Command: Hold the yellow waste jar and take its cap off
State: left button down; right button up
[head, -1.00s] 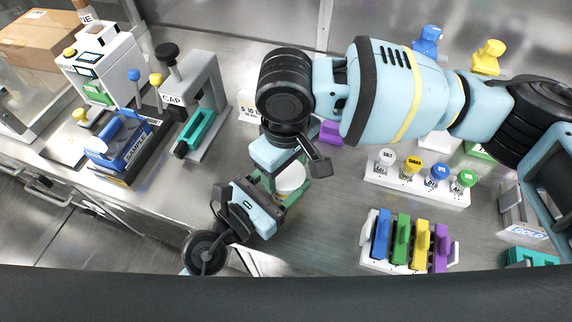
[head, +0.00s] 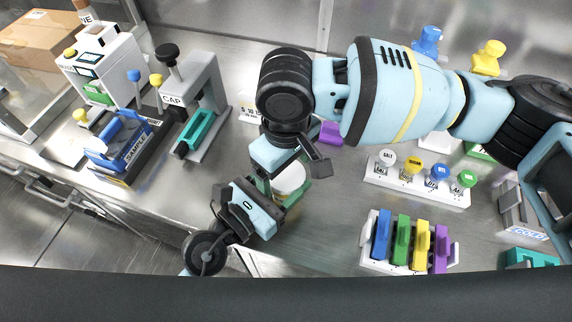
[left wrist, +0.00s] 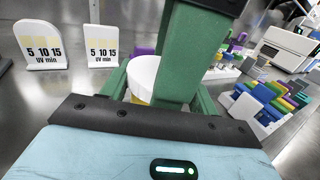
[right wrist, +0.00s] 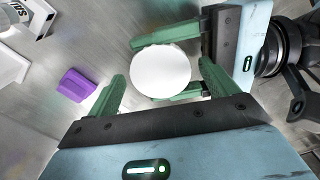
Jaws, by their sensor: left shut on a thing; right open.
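The waste jar stands upright on the bench, with a round white cap (right wrist: 160,72) on it. Only a sliver of its yellow body (left wrist: 137,99) shows below the cap in the left wrist view. My left gripper (right wrist: 180,62) is shut on the jar from the side, its green fingers either side of the body below the cap. My right gripper (right wrist: 163,88) is open and points down above the jar, its fingers apart on either side of the cap. In the head view the white cap (head: 289,179) is partly hidden by my grippers.
A purple block (right wrist: 76,85) lies near the jar. A grey CAP stand (head: 208,105) and blue SAMPLE rack (head: 125,150) are to the left. A rack of coloured holders (head: 410,240) and a row of small jars (head: 415,185) are to the right.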

jog(key=shift+r, duration=2.25)
jog(key=shift+r+m, duration=1.7)
jog(key=shift+m, duration=0.2)
jog(key=shift+c, duration=0.5)
jog(key=shift+f, duration=0.1)
jog(key=shift+f, duration=3.9)
jog(key=c, duration=1)
jog(key=n, duration=0.4)
